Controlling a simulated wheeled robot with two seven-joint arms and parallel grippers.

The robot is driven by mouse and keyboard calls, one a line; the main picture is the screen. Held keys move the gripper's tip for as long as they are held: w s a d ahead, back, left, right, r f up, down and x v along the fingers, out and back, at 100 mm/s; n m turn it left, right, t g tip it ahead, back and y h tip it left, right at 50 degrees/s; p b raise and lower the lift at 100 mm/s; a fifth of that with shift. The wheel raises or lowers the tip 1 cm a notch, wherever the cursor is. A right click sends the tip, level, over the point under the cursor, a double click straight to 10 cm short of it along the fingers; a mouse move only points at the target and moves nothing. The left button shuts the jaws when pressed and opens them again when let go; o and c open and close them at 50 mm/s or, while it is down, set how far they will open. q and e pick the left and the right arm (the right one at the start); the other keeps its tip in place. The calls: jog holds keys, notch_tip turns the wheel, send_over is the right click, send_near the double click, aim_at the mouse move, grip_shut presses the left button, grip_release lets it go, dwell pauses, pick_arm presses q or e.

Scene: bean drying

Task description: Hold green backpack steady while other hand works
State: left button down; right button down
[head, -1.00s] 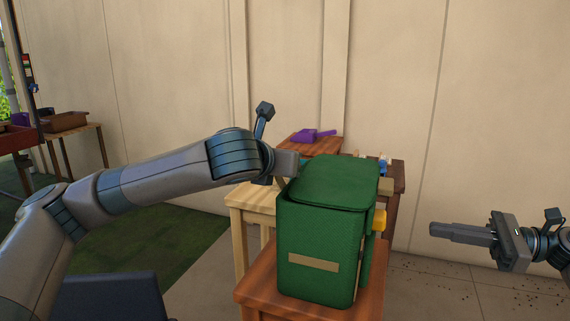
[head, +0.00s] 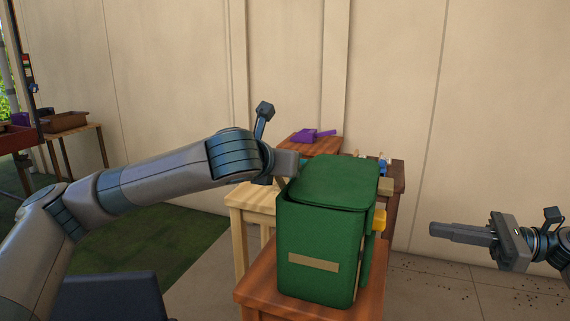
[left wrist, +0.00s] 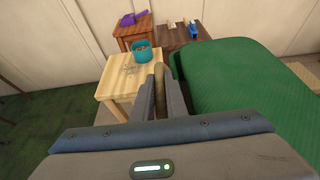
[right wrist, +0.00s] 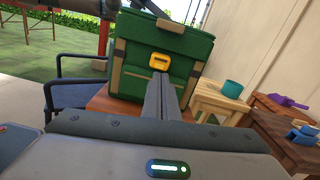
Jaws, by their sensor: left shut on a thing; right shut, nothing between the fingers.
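The green backpack (head: 320,240) stands upright on a reddish wooden table (head: 258,292), its top flap down. A yellow buckle (right wrist: 159,61) shows on its front in the right wrist view. My left gripper (left wrist: 160,95) is at the backpack's upper edge, shut on a tan strip that looks like the backpack's strap or handle. In the head view its fingers are mostly hidden behind the flap. My right gripper (head: 434,229) is shut and empty, apart from the backpack on its right. In the right wrist view its closed fingers point toward the buckle side.
A pale wooden table (left wrist: 112,87) with a teal pot (left wrist: 147,50) stands behind the backpack. Darker tables (right wrist: 275,126) hold a purple scoop (head: 306,137) and a blue item (right wrist: 304,133). A dark chair (right wrist: 75,98) stands nearby. Space between backpack and right gripper is free.

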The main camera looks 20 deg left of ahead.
jog(key=shift+m, duration=0.7)
jog(key=a, duration=0.7)
jog(key=shift+a, duration=0.4)
jog(key=shift+a, duration=1)
dwell(2.9)
jog(key=shift+d, duration=2.85)
pick_arm(q)
jog(key=c, duration=1.7)
grip_release()
